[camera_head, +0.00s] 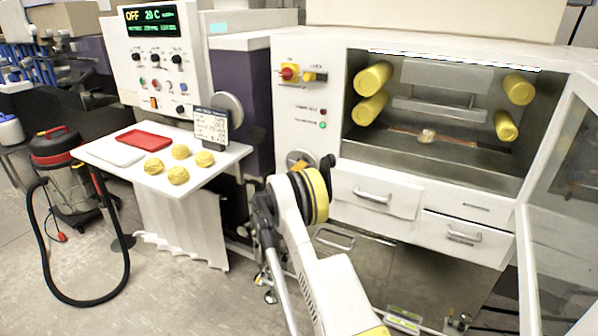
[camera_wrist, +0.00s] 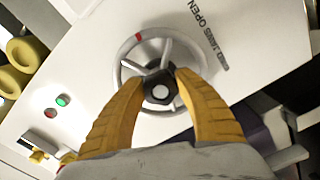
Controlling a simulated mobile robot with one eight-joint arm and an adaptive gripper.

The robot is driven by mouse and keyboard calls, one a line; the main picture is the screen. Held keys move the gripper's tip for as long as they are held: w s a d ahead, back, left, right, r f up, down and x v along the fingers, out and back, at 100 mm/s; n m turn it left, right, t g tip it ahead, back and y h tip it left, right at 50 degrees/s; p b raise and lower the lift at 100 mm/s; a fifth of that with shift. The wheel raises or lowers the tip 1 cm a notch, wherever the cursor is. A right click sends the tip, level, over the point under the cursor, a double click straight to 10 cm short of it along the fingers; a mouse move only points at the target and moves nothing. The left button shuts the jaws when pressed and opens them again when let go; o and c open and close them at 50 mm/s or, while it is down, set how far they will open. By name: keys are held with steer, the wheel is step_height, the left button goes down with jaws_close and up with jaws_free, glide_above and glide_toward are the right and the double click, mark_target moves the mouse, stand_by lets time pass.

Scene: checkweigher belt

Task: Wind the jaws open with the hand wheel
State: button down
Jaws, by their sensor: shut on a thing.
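The hand wheel (camera_wrist: 122,72) is a grey spoked ring on the white front panel, with a red mark at its upper left rim. Printed lettering ending in "OPEN" is beside it. My gripper (camera_wrist: 160,82) has its two yellow fingers closed around the dark hub at the wheel's centre. In the head view the wheel (camera_head: 292,155) is mostly hidden behind my gripper (camera_head: 300,166). Two grey horizontal bars (camera_head: 447,105), possibly the jaws, are inside the open chamber between yellow rollers (camera_head: 373,78). A small pale round thing (camera_head: 427,136) lies below them.
An open glass door (camera_head: 566,190) stands at the right. White drawers (camera_head: 376,190) lie below the chamber. A red-yellow knob (camera_head: 289,73) and indicator lamps sit above the wheel. A white shelf (camera_head: 205,176) with yellow lumps and a red tray (camera_head: 143,140) juts out left.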

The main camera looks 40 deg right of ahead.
stand_by(0.3)
steer(key=c, duration=0.8)
jaws_free()
steer(key=shift+c, duration=0.2)
steer(key=v, duration=1.2)
